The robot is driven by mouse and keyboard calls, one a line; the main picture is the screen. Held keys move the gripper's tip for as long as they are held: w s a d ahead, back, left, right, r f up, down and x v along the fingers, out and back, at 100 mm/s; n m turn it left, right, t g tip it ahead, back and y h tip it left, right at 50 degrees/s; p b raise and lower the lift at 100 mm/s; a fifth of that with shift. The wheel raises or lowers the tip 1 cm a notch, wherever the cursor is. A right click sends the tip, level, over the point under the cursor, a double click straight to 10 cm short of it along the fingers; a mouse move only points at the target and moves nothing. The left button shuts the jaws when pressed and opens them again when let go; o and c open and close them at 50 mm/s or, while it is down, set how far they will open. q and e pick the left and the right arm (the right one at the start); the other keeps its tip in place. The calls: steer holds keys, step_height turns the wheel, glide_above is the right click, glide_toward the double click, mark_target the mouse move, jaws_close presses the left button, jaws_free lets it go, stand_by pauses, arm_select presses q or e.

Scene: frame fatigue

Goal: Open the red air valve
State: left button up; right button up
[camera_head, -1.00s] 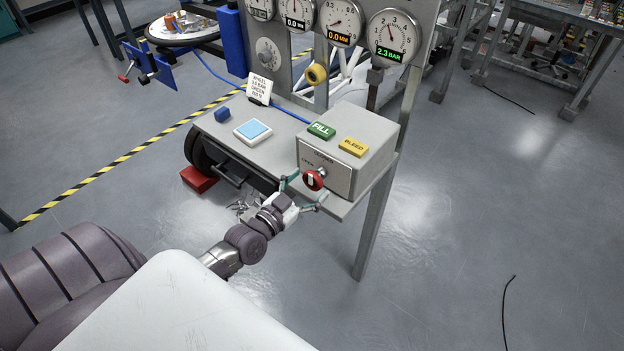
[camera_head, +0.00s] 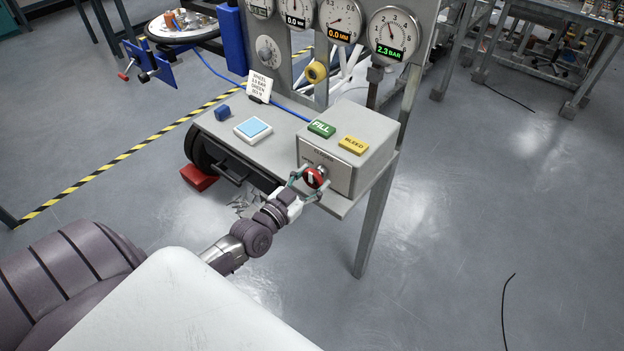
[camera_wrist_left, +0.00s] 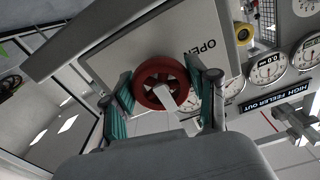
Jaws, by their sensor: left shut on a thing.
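The red air valve (camera_head: 314,178) is a round red knob with a white pointer bar, on the front of a grey box (camera_head: 372,160). In the left wrist view the red valve (camera_wrist_left: 152,82) sits between my two green-padded fingers, with the word OPEN on the panel beside it. My left gripper (camera_head: 309,186) is shut on the valve, one finger on each side. In the wrist view my left gripper (camera_wrist_left: 163,92) hides part of the knob's rim. My right gripper is not in view.
A green FILL button (camera_head: 321,129) and a yellow BLEED button (camera_head: 353,145) sit on top of the box. Gauges (camera_head: 394,34) stand behind, one reading 2.3 BAR. A blue-topped pad (camera_head: 253,128) lies left on the bench.

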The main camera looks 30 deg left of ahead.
arm_select(q)
steer(key=n, duration=0.4)
steer(key=shift+d, duration=0.1)
steer(key=n, duration=0.4)
steer(key=shift+n, duration=0.3)
steer(key=n, duration=0.4)
steer(key=shift+d, duration=0.1)
steer(key=n, duration=0.5)
steer(key=shift+r+b, duration=0.15)
steer(key=shift+b, duration=0.15)
steer(key=o, duration=1.2)
steer(key=shift+c, duration=0.2)
steer(key=shift+s, duration=0.1)
